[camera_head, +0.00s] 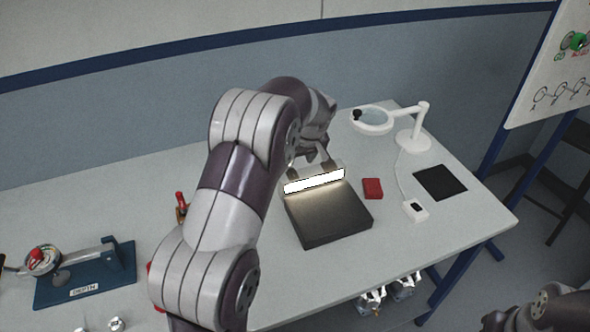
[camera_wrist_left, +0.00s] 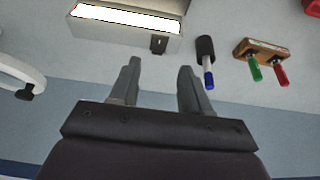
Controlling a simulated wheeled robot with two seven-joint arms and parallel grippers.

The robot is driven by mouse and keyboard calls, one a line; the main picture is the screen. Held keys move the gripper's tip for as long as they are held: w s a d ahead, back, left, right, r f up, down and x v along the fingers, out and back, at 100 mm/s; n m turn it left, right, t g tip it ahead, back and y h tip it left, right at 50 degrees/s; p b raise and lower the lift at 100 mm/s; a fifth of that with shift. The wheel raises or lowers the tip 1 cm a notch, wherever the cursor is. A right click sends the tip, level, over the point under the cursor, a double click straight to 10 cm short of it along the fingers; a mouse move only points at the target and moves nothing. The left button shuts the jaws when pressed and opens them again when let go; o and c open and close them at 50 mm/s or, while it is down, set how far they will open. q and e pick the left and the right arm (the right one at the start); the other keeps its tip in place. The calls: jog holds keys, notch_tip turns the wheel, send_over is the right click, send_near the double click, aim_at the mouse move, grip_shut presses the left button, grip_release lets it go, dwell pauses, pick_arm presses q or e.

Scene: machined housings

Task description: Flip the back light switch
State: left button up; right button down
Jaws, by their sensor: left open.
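A dark grey box (camera_head: 328,215) with a bright lit strip (camera_head: 315,181) along its back edge stands on the table. In the left wrist view its pale back side (camera_wrist_left: 120,35) carries a small dark switch (camera_wrist_left: 158,45). My left gripper (camera_head: 310,169) is behind the box's back edge. In the left wrist view the left gripper (camera_wrist_left: 159,68) is open and empty. Its fingertips lie either side of the switch in the picture, apart from it; the exact gap is unclear. Part of my right arm shows at the lower right; its fingers cannot be made out.
A red block (camera_head: 372,188), a white magnifier lamp (camera_head: 412,138), a white device (camera_head: 415,210) and a black mat (camera_head: 440,181) are right of the box. A blue gauge stand (camera_head: 85,273) is at left. The wrist view shows a blue-tipped marker (camera_wrist_left: 206,62) and a wooden rack (camera_wrist_left: 262,55).

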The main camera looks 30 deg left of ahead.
aim_at(294, 175)
pick_arm(q)
jog(key=p+x, duration=0.1)
jog(key=x, duration=0.8)
jog(key=shift+r, duration=0.1)
